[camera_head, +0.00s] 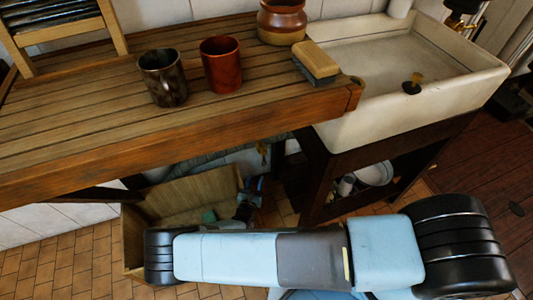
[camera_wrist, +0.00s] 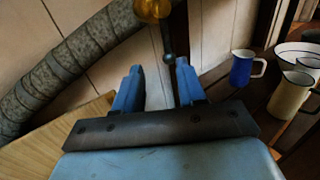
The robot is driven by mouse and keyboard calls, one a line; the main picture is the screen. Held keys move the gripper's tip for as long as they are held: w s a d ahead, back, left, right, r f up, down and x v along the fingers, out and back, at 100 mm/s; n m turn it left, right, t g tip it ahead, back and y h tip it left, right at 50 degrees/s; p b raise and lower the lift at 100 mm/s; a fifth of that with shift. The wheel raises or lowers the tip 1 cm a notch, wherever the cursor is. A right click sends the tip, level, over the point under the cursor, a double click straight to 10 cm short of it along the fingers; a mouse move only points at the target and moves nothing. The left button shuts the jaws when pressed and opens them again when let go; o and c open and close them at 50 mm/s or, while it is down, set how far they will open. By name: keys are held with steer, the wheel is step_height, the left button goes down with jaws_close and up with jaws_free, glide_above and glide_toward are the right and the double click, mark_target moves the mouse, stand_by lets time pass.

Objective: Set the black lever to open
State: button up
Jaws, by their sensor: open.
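The black lever (camera_wrist: 167,55) shows in the wrist view as a thin dark rod with a round knob at its lower end. It hangs below a brass-yellow fitting (camera_wrist: 151,9) at the top edge. My gripper (camera_wrist: 158,68) is open, with its two blue fingers pointing toward the lever. The knob appears between the fingertips, close to the right one; I cannot tell whether they touch. In the head view, my gripper is low under the wooden counter (camera_head: 120,127), partly hidden by my arm. A small brass part (camera_head: 263,150) shows under the counter edge; the lever is not clear there.
A ribbed grey hose (camera_wrist: 60,70) curves along the tiled wall at left. An open wooden crate (camera_head: 190,198) is beneath the counter. The white sink (camera_head: 345,125) is at right.

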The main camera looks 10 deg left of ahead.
mark_target(264, 160)
steer(key=w, duration=0.9)
steer(key=w+d, duration=0.1)
steer(key=w, duration=0.3)
steer(key=shift+w+d, duration=0.1)
steer(key=shift+w, duration=0.3)
steer(key=shift+c, duration=0.2)
steer(key=shift+h, duration=0.3)
jaws_close()
